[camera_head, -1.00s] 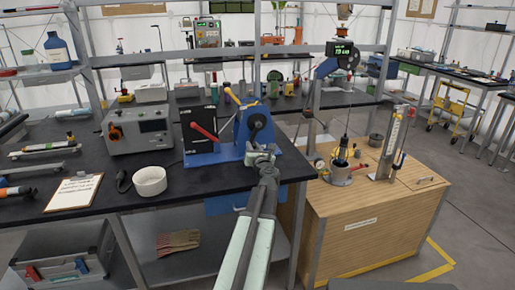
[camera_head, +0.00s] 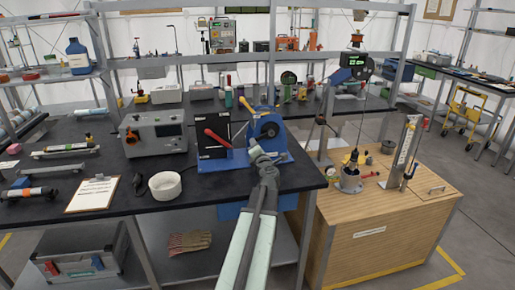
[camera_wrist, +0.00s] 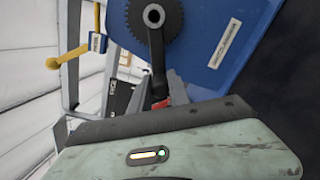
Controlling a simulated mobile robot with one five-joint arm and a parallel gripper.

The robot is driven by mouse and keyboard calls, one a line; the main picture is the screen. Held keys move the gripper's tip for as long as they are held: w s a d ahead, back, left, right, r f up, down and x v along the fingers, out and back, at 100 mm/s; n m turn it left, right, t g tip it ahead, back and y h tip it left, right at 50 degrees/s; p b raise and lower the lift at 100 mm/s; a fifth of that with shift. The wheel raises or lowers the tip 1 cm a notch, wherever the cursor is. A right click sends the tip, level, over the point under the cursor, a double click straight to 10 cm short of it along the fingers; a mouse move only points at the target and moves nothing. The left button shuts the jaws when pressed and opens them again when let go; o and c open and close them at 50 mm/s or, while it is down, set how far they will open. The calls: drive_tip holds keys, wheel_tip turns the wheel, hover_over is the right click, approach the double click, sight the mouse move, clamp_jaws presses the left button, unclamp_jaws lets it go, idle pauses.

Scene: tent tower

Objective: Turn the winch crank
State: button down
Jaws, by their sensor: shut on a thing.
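The winch (camera_head: 267,128) is blue with a dark round hub and stands on a blue base near the bench's front edge. It also fills the upper part of the wrist view (camera_wrist: 215,50). Its dark crank arm (camera_wrist: 156,55) runs down from the toothed hub to a small red part. My gripper (camera_head: 256,153) is below and slightly left of the hub, shut on the crank's end.
A black box with a red lever (camera_head: 214,137) stands left of the winch.

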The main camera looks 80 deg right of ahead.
drive_tip(key=shift+r+m, duration=0.3)
drive_tip(key=shift+m, duration=0.2)
drive_tip(key=c, duration=1.2)
unclamp_jaws()
drive_tip(key=shift+s, duration=0.1)
drive_tip(key=shift+c, duration=0.2)
drive_tip(key=v, duration=0.7)
drive_tip(key=shift+a, duration=0.45)
